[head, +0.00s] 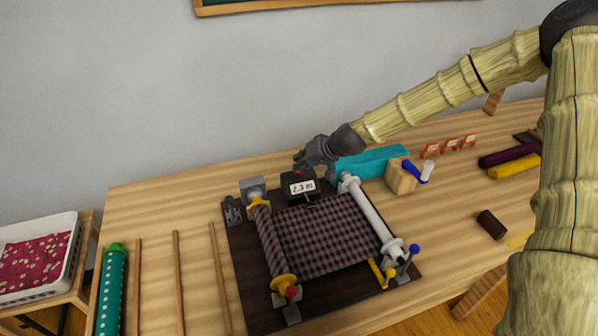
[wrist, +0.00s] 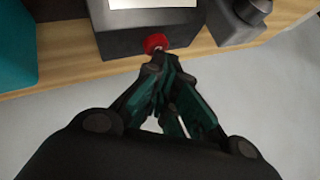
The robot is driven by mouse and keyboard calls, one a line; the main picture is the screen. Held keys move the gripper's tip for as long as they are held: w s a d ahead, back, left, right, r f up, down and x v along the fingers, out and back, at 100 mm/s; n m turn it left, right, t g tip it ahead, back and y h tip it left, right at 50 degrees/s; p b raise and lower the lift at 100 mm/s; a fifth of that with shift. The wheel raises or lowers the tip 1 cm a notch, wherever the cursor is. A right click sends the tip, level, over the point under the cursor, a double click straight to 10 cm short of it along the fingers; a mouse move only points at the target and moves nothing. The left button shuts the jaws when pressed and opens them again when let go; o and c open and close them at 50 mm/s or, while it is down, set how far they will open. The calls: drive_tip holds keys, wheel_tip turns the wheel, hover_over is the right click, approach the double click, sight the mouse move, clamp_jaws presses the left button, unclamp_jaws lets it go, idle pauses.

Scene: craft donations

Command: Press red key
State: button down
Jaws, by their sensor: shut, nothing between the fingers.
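The red key (wrist: 154,42) is a small round red button on the dark counter box (wrist: 118,37) in the wrist view. In the head view, the red key (head: 297,173) shows as a small red spot on top of the counter box (head: 301,198), whose white display reads about 2.3 m. My gripper (wrist: 160,58) is shut and empty. Its fingertips are right at the near edge of the red key in the wrist view; I cannot tell whether they touch it. In the head view, my gripper (head: 300,164) is at the back of the box, just above the key.
A fabric-winding frame (head: 340,290) with plaid cloth (head: 325,238) stands in front of the box. A grey block (head: 252,187) is to the left. The wall is close behind the table.

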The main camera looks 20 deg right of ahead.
drive_tip(key=shift+f, duration=0.2)
drive_tip(key=shift+r, duration=0.15)
idle(0.4)
drive_tip(key=shift+r+p, duration=0.45)
drive_tip(key=shift+r, duration=0.35)
drive_tip(key=shift+r+p, duration=1.55)
drive_tip(key=shift+r, duration=0.95)
